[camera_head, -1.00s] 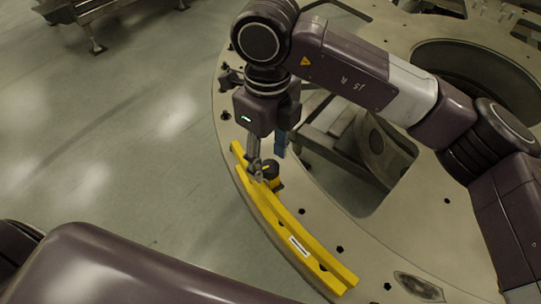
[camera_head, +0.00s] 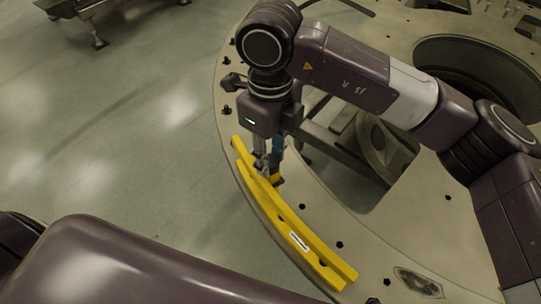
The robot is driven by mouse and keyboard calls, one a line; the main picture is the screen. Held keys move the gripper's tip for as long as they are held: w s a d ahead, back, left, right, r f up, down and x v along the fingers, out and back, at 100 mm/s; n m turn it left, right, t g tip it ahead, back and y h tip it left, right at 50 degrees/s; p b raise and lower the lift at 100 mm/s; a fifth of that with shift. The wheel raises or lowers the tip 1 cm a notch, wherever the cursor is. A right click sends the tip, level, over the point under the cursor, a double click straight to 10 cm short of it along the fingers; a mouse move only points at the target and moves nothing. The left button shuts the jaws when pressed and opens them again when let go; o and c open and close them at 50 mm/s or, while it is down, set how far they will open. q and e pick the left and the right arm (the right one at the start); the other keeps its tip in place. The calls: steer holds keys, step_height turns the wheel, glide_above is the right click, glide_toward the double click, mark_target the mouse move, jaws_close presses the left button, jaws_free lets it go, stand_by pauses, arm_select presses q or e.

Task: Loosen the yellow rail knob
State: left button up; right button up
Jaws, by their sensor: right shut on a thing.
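The yellow rail (camera_head: 288,229) lies on the turret plate's outer rim, running from upper left to lower right, with a small white label (camera_head: 299,241) near its lower half. My right gripper (camera_head: 268,167) points down at the upper part of the rail and is shut on the rail knob. The knob is mostly hidden by the fingers; a little yellow (camera_head: 277,180) shows just beside them. My left gripper is not in view.
The metallic turret plate (camera_head: 375,235) has bolt holes and a large opening right of the rail.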

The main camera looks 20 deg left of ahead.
steer(key=shift+f+n+b, duration=0.1)
steer(key=shift+n+b, duration=0.4)
steer(key=shift+b, duration=0.05)
steer(key=shift+r, duration=0.2)
steer(key=o, duration=1.2)
steer(key=shift+c, duration=0.2)
step_height(320, 180, up, 12)
steer(key=shift+f, duration=0.1)
